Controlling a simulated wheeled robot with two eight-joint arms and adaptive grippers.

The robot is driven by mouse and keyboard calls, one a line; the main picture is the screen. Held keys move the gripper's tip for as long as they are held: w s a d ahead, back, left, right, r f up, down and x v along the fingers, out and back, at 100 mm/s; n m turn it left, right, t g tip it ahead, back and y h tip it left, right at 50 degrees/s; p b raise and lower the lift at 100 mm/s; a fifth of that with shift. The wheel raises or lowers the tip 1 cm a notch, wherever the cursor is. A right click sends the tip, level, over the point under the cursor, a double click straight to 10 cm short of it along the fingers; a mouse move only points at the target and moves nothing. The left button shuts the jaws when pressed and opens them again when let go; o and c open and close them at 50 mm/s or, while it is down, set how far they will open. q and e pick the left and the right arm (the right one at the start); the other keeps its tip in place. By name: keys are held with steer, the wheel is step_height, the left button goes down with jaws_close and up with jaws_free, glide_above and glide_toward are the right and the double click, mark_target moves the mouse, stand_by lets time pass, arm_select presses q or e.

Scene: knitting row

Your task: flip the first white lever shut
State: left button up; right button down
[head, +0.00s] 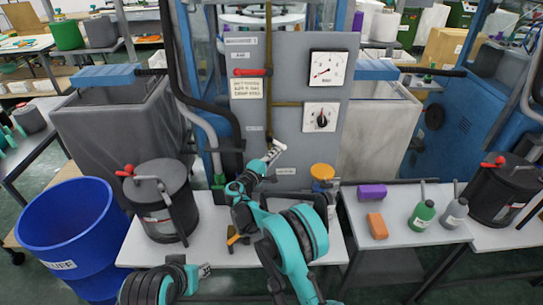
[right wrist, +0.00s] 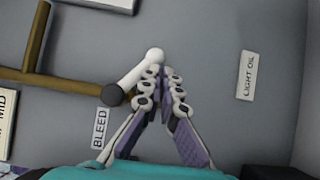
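A short white lever (right wrist: 134,72) with a dark hub and a round white end sits on the grey panel, beside the BLEED label (right wrist: 100,127). In the right wrist view it slants up and to the right from its hub. In the head view the white lever (head: 279,145) shows small, low on the panel. My right gripper (right wrist: 162,74) is shut, its fingertips together right at the lever's round end; I cannot tell whether they touch it. It also shows in the head view (head: 273,154). My left gripper (head: 204,271) is low at the front; its fingers are too small to read.
The panel carries a red lever (head: 252,72), a gauge (head: 328,69), a dial (head: 321,117) and brown pipes (right wrist: 37,45). A LIGHT OIL label (right wrist: 247,75) is right of my fingers. A dark pot (head: 160,205) and blue bin (head: 68,232) stand left; bottles (head: 423,216) stand right.

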steer(key=shift+d+r+n+t+h+b, duration=0.15)
steer(key=shift+d+r+n+t+b, duration=0.25)
steer(key=shift+n, duration=0.35)
steer(key=shift+d+r+n+t+h+b, duration=0.15)
steer(key=shift+d+n+t+b, duration=0.3)
steer(key=shift+n, duration=0.25)
steer(key=shift+d+r+n+t+h+b, duration=0.1)
steer(key=shift+d+r+n+t+b, duration=0.3)
steer(key=shift+n, duration=0.35)
steer(key=shift+f, duration=0.3)
steer(key=s+f+p, duration=0.1)
steer(key=s+f, duration=0.8)
steer(key=shift+a, duration=0.3)
